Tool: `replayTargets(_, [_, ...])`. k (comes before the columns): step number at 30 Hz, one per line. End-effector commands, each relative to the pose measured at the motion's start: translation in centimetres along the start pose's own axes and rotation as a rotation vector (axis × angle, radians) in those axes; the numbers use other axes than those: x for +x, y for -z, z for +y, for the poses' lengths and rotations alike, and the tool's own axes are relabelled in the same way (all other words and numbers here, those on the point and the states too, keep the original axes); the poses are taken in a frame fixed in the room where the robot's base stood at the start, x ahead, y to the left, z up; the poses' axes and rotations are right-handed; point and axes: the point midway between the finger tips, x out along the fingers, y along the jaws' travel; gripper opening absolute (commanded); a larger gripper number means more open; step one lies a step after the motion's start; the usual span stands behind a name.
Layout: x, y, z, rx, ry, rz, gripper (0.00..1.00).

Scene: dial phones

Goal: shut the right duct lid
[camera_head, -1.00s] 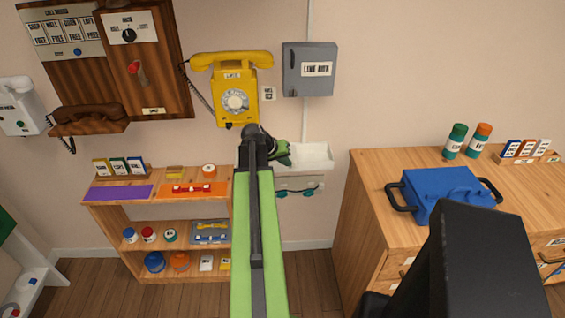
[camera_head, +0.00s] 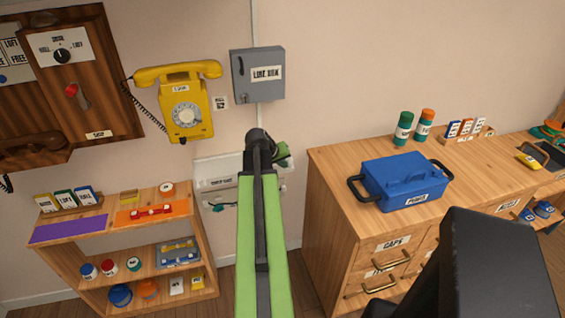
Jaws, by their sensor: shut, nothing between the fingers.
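A white duct (camera_head: 215,170) runs along the wall below the grey line box. A small label shows on its front, and my arm covers its middle and part of its right. I cannot make out the right lid apart from the duct, nor how far it stands open. My gripper (camera_head: 284,154), at the end of my green and black arm, is shut and empty. It shows in front of the duct's right end; I cannot tell whether it touches it.
A grey line box (camera_head: 258,74) and a yellow dial phone (camera_head: 184,108) hang above. A low shelf (camera_head: 110,219) with jars stands left. A wooden cabinet (camera_head: 335,165) at right bears a blue case (camera_head: 405,180) and two jars. Bare floor shows between shelf and cabinet.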

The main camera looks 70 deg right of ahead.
Motion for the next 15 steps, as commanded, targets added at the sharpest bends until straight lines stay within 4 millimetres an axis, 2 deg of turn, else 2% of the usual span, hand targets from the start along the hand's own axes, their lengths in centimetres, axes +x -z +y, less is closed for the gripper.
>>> replayTargets(1, [0.2, 0.1, 0.6, -0.002, -0.015, 0.001, 0.0])
replayTargets(5, [0.0, 0.2, 0.2, -0.006, -0.013, 0.004, 0.0])
replayTargets(11, [-1.5, -0.2, -2.2, -0.009, -0.007, 0.006, 0.0])
replayTargets(13, [-2.5, -0.5, -3.4, -0.006, -0.003, 0.006, 0.0])
replayTargets(15, [-5.7, -0.1, -2.5, -0.004, -0.004, 0.003, 0.0])
